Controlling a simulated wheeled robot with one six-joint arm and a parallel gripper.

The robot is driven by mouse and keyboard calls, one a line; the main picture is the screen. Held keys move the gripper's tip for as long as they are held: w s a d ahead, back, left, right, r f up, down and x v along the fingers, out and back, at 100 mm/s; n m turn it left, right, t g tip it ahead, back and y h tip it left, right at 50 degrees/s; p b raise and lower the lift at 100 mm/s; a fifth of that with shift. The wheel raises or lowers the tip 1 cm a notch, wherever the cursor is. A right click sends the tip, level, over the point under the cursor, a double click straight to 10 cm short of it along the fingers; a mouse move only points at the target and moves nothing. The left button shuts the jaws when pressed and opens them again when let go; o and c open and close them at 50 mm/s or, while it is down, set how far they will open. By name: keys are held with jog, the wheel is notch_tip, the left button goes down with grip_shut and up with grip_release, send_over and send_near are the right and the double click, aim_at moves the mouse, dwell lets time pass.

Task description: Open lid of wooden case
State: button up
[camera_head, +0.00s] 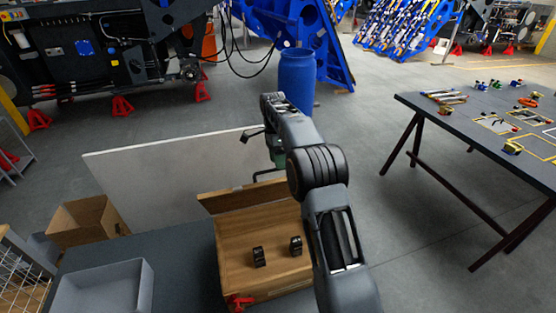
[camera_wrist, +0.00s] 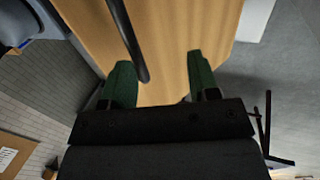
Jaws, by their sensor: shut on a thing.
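The wooden case (camera_head: 279,273) stands on a dark grey surface in the lower middle of the head view. Its wooden lid (camera_head: 240,196) is tilted up at the far side, and its board (camera_wrist: 175,25) fills the middle of the wrist view. A black bar handle (camera_wrist: 128,42) runs along the lid board. My gripper (camera_head: 277,152) is at the lid's far edge, partly hidden behind my arm.
Two small black parts (camera_head: 258,257) show inside the case. A grey bin (camera_head: 105,288) and a cardboard box (camera_head: 88,222) are to the left. A pale panel (camera_head: 150,180) stands behind. A blue barrel (camera_head: 297,78) stands farther back; a dark table (camera_head: 470,118) is right, with open floor between.

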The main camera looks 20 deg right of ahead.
jog(key=shift+f, duration=0.4)
jog(key=v, duration=0.8)
jog(key=shift+r, duration=0.15)
jog(key=shift+s, duration=0.15)
